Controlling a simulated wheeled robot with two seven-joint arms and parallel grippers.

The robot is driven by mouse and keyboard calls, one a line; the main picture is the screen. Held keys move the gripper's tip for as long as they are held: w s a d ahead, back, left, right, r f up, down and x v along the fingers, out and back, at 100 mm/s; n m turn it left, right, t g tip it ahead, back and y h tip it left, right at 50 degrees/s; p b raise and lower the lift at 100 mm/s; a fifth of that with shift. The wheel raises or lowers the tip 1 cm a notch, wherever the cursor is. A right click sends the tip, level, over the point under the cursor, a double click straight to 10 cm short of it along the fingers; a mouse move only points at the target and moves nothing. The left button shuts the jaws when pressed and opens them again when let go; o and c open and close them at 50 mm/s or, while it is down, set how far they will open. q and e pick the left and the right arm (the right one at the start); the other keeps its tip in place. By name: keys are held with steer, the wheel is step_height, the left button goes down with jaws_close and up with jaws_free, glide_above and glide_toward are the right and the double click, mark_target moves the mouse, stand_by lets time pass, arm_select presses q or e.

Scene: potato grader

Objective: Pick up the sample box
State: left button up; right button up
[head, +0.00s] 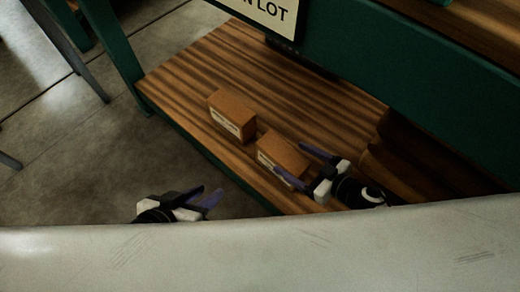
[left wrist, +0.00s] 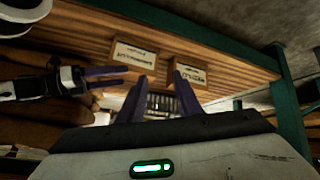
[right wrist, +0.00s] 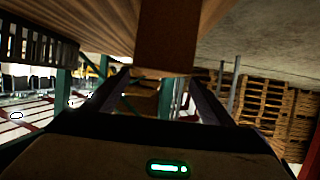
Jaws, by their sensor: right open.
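Two small brown boxes with pale front labels sit on a striped wooden shelf (head: 190,75). The nearer box (head: 284,152) is beside my right gripper (head: 303,166), whose dark fingers are open at its right end. In the right wrist view a brown box (right wrist: 168,38) lies just ahead of the open fingertips (right wrist: 160,78). The other box (head: 232,113) stands further left, clear of both grippers. My left gripper (head: 214,199) is open and empty off the shelf's front edge. Both labels show in the left wrist view (left wrist: 135,55), (left wrist: 190,73), too blurred to read surely.
A green frame (head: 380,70) with an upper beam and a sign (head: 268,12) reading "...N LOT" stands over the shelf. A green post (head: 112,50) rises at the shelf's left end. Stacked pallets (right wrist: 262,100) stand far off.

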mark_target(284, 154)
steer(key=shift+w+a+f, duration=0.2)
steer(key=shift+w+f, duration=0.05)
steer(key=b+x, duration=0.2)
steer(key=x, duration=0.1)
steer(key=shift+w+a+f+b, duration=0.15)
steer(key=shift+w+f+b, duration=0.05)
steer(key=shift+f+b, duration=0.15)
steer(key=shift+w+a+f, duration=0.1)
steer(key=shift+w+a, duration=0.25)
steer(key=shift+w, duration=0.05)
steer(key=c, duration=2)
arm_select(q)
steer(key=shift+w+d+r+h, duration=0.15)
steer(key=shift+d+h, duration=0.05)
steer(key=shift+d, duration=0.25)
steer(key=shift+w+d+r+h, duration=0.15)
steer(key=shift+d+h, duration=0.05)
steer(key=shift+d, duration=0.25)
arm_select(e)
steer(key=shift+w, duration=0.1)
jaws_close()
